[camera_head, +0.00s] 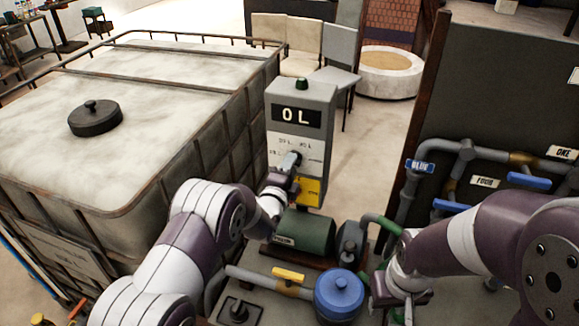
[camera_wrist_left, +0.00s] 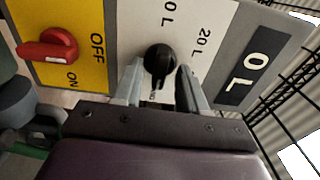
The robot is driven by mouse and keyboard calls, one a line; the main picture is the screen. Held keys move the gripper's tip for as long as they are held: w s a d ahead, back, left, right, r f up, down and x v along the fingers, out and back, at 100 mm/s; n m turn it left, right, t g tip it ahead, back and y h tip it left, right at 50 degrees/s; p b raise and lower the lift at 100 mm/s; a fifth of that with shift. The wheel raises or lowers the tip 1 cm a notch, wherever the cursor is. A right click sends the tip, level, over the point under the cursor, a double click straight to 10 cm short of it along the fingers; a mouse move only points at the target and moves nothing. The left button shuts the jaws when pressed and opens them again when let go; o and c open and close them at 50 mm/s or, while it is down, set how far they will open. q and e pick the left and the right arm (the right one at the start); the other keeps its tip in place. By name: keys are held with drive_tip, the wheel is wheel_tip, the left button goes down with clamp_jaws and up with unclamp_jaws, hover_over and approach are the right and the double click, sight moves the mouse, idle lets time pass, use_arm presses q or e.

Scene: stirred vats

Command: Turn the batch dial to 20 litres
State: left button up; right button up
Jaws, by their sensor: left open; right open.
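The batch dial (camera_wrist_left: 160,60) is a black knob on the grey panel, seen in the left wrist view. Labels ending in "0 L" and "20 L" stand around it; its exact pointing is hard to tell. My left gripper (camera_wrist_left: 158,88) is open, with one finger on each side of the dial; contact is unclear. In the head view, my left gripper (camera_head: 287,172) is at the front of the control post (camera_head: 300,94) and partly hides the dial. The display (camera_head: 296,115) reads "0 L". My right gripper (camera_head: 378,288) is open near the pump pipes, partly hidden by its arm.
A red switch (camera_wrist_left: 48,48) on a yellow OFF/ON plate sits beside the dial. A large caged tank (camera_head: 150,75) stands left. A green motor (camera_head: 304,232), blue vessel (camera_head: 339,293) and yellow-handled valve (camera_head: 288,274) crowd below. Pipes with blue handles (camera_head: 528,180) are at right.

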use_arm(q)
clamp_jaws()
drive_tip(key=shift+f, duration=0.1)
drive_tip(key=shift+n+b, duration=11.7)
drive_tip(key=shift+n, duration=0.1)
